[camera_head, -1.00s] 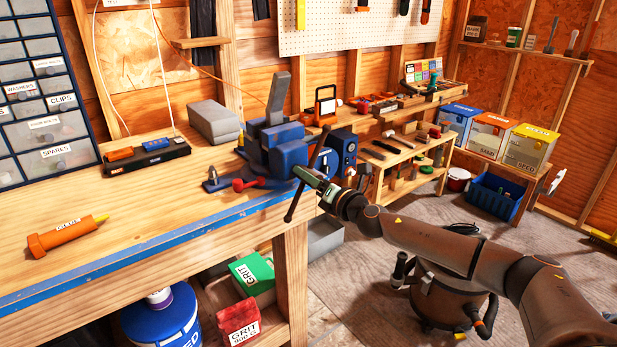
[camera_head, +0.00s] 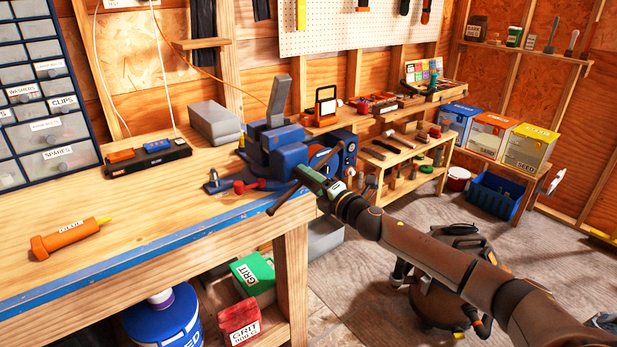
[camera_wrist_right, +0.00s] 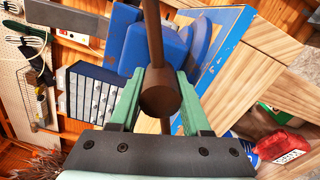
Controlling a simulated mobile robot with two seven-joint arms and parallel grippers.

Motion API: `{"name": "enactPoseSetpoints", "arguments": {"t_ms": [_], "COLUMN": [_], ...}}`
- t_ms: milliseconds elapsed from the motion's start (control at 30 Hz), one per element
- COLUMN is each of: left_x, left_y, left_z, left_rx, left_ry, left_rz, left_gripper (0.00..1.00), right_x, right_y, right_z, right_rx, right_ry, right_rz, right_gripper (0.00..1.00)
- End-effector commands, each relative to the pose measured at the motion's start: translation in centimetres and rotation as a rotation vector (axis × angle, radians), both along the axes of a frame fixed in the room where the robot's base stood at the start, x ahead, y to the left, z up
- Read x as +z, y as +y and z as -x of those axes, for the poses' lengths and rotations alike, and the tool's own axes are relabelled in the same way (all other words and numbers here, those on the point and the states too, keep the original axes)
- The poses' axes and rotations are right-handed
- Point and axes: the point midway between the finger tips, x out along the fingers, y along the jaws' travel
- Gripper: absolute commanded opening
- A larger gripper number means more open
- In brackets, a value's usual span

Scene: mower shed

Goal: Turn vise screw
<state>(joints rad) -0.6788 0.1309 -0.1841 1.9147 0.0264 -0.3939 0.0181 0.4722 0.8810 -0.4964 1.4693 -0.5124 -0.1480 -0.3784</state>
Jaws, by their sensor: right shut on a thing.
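A blue bench vise (camera_head: 285,148) with a grey upright jaw stands at the bench's right front corner. Its dark brown screw bar (camera_head: 277,206) lies aslant, lower end left and upper end right. My right gripper (camera_head: 312,180) is at the screw's outer end. In the right wrist view, the round screw head (camera_wrist_right: 160,92) sits between the green fingers of my right gripper (camera_wrist_right: 160,88), which are shut on it. The bar runs through the head, lengthwise between the fingers. The blue vise body (camera_wrist_right: 155,50) shows beyond. My left gripper is out of view.
The wooden bench (camera_head: 150,215) has a blue front edge. On it are an orange tube (camera_head: 70,238), a red-knobbed part (camera_head: 248,186) beside the vise, and a grey block (camera_head: 214,122). A dark canister (camera_head: 440,300) stands on the floor below my right arm.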

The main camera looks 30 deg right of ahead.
Motion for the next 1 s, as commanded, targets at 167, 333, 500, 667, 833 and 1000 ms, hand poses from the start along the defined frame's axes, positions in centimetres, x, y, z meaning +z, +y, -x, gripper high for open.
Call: {"name": "enactPoseSetpoints", "arguments": {"t_ms": [167, 333, 500, 667, 833, 1000], "left_x": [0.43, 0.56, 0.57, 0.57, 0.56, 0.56], "left_y": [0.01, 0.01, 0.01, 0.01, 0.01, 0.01], "left_z": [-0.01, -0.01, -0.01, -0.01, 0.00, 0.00], "left_rx": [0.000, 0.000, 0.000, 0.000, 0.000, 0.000], "left_ry": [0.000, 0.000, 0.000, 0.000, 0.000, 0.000], "left_rz": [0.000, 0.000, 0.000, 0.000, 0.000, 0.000], "left_gripper": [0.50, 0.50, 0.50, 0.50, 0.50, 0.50], "right_x": [-0.09, -0.13, -0.15, -0.16, -0.17, -0.13], "right_y": [0.01, -0.01, -0.03, -0.04, -0.03, -0.02], "right_z": [0.04, 0.04, 0.03, 0.04, 0.04, 0.03], "right_rx": [0.000, -0.001, -0.001, -0.001, -0.001, -0.001], "right_ry": [0.010, 0.013, 0.014, 0.014, 0.014, 0.014], "right_rz": [-0.083, -0.124, -0.138, -0.138, -0.137, -0.136], "right_gripper": [0.00, 0.00, 0.00, 0.00, 0.50, 0.69]}}
